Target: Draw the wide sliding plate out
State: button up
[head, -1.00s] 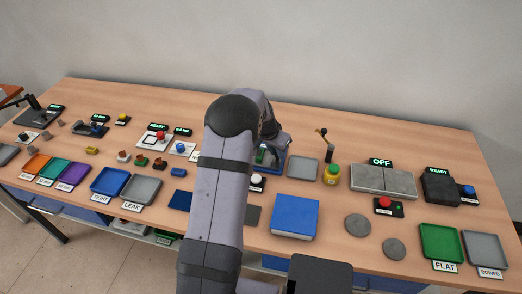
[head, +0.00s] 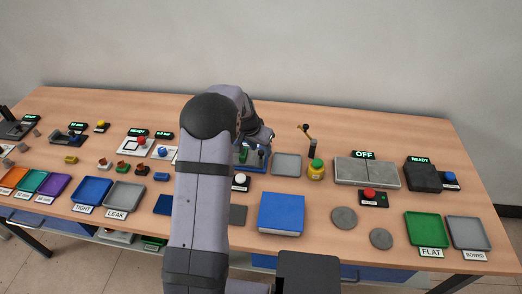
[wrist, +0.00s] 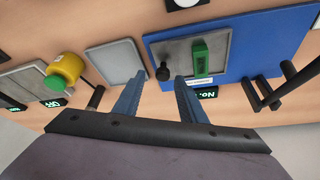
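A blue fixture (wrist: 275,45) carries a grey plate (wrist: 182,62) with a black knob (wrist: 163,72) and a green block (wrist: 201,58). I take this grey plate for the sliding one, but cannot be sure. In the head view the fixture (head: 257,163) is partly hidden behind my arm. My gripper (wrist: 155,76) is open, with nothing between its fingers. Its fingertips show just below the knob and the plate's near edge in the wrist view, seemingly apart from them. In the head view my fingers are not clear.
A black bent handle (wrist: 265,95) stands at the fixture's right in the wrist view. A grey tray (head: 287,164), a yellow can with a green top (head: 316,170) and an upright lever (head: 312,147) stand beside the fixture. Grey slabs under an OFF sign (head: 364,155) lie farther right.

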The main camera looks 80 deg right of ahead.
jog(key=shift+b+v, duration=0.65)
jog(key=shift+v, duration=2.2)
